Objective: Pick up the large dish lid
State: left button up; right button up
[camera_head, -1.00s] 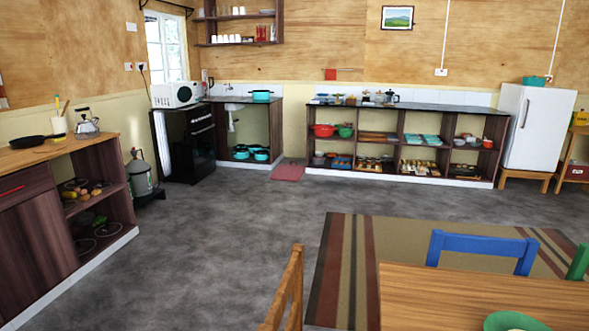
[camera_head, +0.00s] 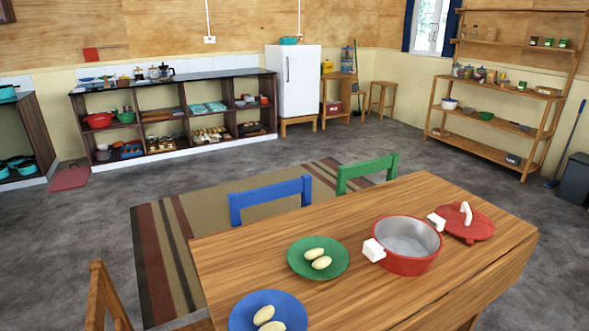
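A red lid (camera_head: 467,223) with a white upright handle lies on the wooden table (camera_head: 365,214), near its right end. It is beside a red pot (camera_head: 407,247) with white side handles. The pot is uncovered and looks empty inside. The lid and the pot's right handle are close together in the picture; I cannot tell if they touch. Neither of my grippers shows in this view.
On the table are a green plate (camera_head: 336,268) and a blue plate (camera_head: 246,309), each with pale oval items. A blue chair (camera_head: 271,195), a green chair (camera_head: 367,171) and a wooden chair (camera_head: 97,295) stand around it. Grey floor is open behind and to the right.

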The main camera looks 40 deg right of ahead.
aim_at(463, 222)
jog(key=z, duration=2.4)
